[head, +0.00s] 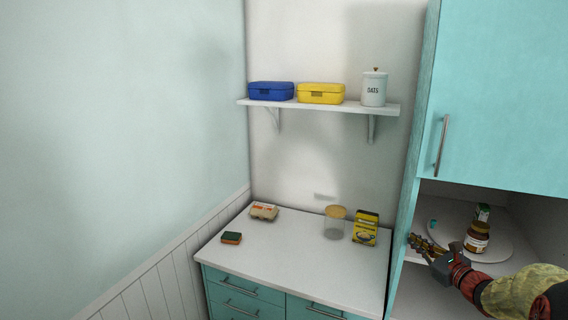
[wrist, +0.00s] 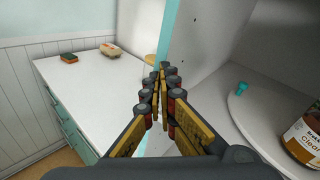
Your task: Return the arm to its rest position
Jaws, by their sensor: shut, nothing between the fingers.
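My gripper (head: 416,240) is at the right of the head view, in front of the open niche of the tall teal cabinet. In the wrist view my gripper (wrist: 160,72) points forward with its fingers closed together and nothing between them. It is beside the niche's left side wall (wrist: 200,50), at the cabinet's front edge. I cannot tell whether it touches that edge. My arm (head: 510,291) reaches in from the lower right corner of the head view.
A round white turntable (head: 505,250) in the niche holds a jar (head: 476,238), a small carton (head: 482,212) and a teal piece (head: 434,223). The counter (head: 290,250) bears a sponge, egg carton, glass jar and yellow box. A wall shelf (head: 340,106) holds two lunch boxes and an oats canister.

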